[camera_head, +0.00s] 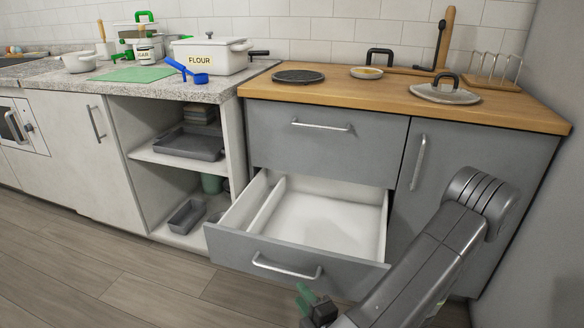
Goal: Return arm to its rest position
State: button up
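My arm (425,265) comes in at the lower right, in front of the grey cabinet, and bends down toward the bottom edge. My gripper (308,302) is partly in view at the bottom, just below the open drawer's handle. A small green part shows at its dark end; I cannot tell whether this is a fingertip or something else. Most of the gripper is hidden or cut off, so its opening does not show.
The lower drawer (325,219) is pulled out and looks empty, close to my arm. The wooden counter (350,88) holds a lid (445,94) and a black round plate (298,76). An open shelf (165,156) holds grey trays. Floor (120,280) is clear at left.

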aim_at(284, 271)
jog(key=b+x, duration=0.1)
jog(key=x, duration=0.9)
jog(key=shift+w+a+b, duration=0.15)
jog(key=shift+w+b, duration=0.1)
jog(key=shift+b, duration=0.15)
jog(key=shift+w+a, duration=0.1)
jog(key=shift+w, duration=0.2)
jog(key=shift+w+d, duration=0.25)
jog(key=shift+w, duration=0.15)
jog(key=shift+s+a, duration=0.1)
